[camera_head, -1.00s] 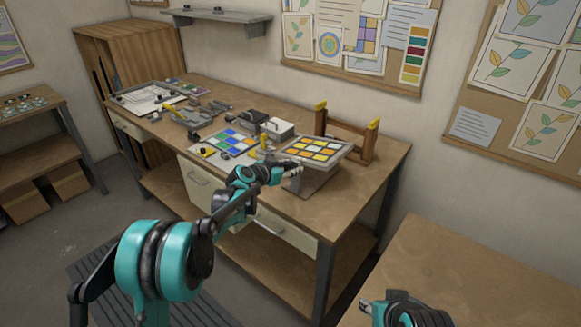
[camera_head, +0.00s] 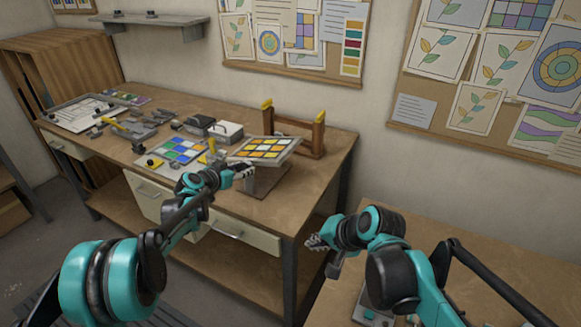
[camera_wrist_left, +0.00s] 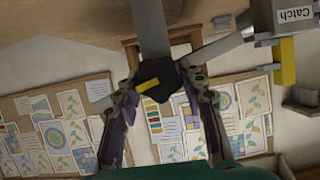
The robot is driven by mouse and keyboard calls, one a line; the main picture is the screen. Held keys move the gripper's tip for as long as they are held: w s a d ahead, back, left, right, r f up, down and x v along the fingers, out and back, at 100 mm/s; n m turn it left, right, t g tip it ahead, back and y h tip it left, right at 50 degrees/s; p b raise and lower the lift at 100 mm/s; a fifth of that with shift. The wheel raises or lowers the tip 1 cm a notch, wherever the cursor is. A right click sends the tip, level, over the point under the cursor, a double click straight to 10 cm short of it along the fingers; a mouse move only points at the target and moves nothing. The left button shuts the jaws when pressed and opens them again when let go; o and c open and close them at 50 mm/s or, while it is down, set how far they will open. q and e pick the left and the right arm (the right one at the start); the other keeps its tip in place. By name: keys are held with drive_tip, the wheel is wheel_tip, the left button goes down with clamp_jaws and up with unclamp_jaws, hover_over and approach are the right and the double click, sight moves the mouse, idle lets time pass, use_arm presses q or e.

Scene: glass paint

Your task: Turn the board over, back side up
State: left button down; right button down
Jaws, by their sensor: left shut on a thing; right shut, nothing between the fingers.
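The board (camera_head: 264,149), a panel with yellow, orange and white squares in a grey frame, sits tilted on a stand with a brown base (camera_head: 266,182). My left gripper (camera_head: 246,171) is at the board's near front edge. In the left wrist view its fingers (camera_wrist_left: 158,92) are shut on a dark knob (camera_wrist_left: 158,76) at the end of a grey bar (camera_wrist_left: 153,30). My right gripper (camera_head: 318,243) is shut and empty, in front of the bench, apart from the board.
A wooden frame with yellow-topped posts (camera_head: 292,132) stands behind the board. A blue and green tile panel (camera_head: 180,151), a yellow-handled tool (camera_head: 211,147) and grey boxes (camera_head: 226,131) lie to the left. A second table (camera_head: 340,300) is at the lower right.

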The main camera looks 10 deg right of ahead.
drive_tip(key=w+m+t+y, duration=0.1)
drive_tip(key=w+m+y, duration=0.6)
drive_tip(key=w, duration=1)
drive_tip(key=w+d+f+m+t+y, duration=0.3)
drive_tip(key=w+d+f+m, duration=0.2)
drive_tip(key=w+d+m, duration=0.4)
drive_tip(key=w+a+r+m, duration=0.1)
drive_tip(key=w+a+r, duration=0.2)
drive_tip(key=w+a, duration=0.4)
drive_tip(key=shift+w+a+r, duration=0.3)
drive_tip(key=shift+a+r, duration=0.05)
drive_tip(key=shift+a, duration=0.85)
